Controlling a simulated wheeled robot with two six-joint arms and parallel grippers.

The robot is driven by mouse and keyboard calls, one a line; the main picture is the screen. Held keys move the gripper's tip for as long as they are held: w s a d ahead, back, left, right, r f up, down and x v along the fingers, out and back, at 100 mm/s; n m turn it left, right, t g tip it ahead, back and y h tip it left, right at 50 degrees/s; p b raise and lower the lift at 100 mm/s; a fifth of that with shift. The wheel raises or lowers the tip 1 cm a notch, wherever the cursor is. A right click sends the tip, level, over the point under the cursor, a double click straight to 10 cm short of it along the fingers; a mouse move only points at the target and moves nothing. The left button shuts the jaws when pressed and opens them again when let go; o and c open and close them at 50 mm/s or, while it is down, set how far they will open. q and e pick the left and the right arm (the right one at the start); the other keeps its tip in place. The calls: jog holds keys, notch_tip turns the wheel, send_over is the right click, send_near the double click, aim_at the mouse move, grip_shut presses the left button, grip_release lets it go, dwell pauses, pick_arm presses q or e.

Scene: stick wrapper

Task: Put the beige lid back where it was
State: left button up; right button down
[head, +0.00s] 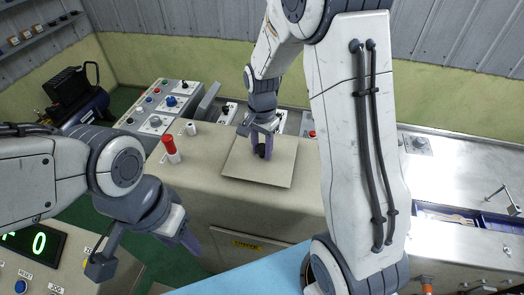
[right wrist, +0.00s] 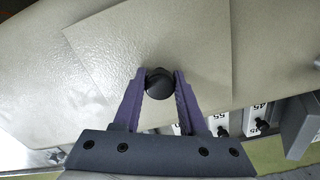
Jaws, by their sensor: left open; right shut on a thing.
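The beige lid (head: 244,172) is a flat square plate with a black knob (head: 261,151) near its middle in the head view. It lies on or just above the beige machine top (head: 205,160); I cannot tell whether it is seated. My right gripper (head: 263,154) reaches down from above and is shut on the knob. The right wrist view shows the knob (right wrist: 159,83) between the purple fingers (right wrist: 160,88), with the lid (right wrist: 125,45) turned relative to the machine top's edges. My left gripper (head: 187,238) is open and empty, low at the left, away from the lid.
A red-topped cylinder (head: 171,149) and a small white cylinder (head: 190,128) stand left of the lid. Control panels with knobs (head: 155,122) lie behind. A blue surface (head: 240,275) is in front, and a metal table (head: 465,175) is at the right.

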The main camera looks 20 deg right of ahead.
aim_at(262, 147)
jog(key=shift+f+b, duration=0.35)
jog(key=shift+f, duration=0.2)
jog(key=shift+c, duration=2.3)
grip_release()
notch_tip(262, 147, up, 13)
jog(key=p, duration=1.1)
jog(key=s+a+r+n, duration=0.6)
jog(key=s+a+n, duration=0.2)
jog(key=s+a, duration=0.15)
jog(key=s+a+r+n, duration=0.1)
jog(key=s+a+n, duration=0.1)
jog(key=s+n, duration=0.3)
jog(key=s+a+r+n+y, duration=0.1)
jog(key=s+a+n, duration=0.1)
jog(key=s+n, duration=0.3)
jog(key=s, duration=0.4)
jog(key=shift+a+r+n, duration=0.25)
jog(key=shift+n, duration=0.15)
jog(key=shift+s, duration=0.1)
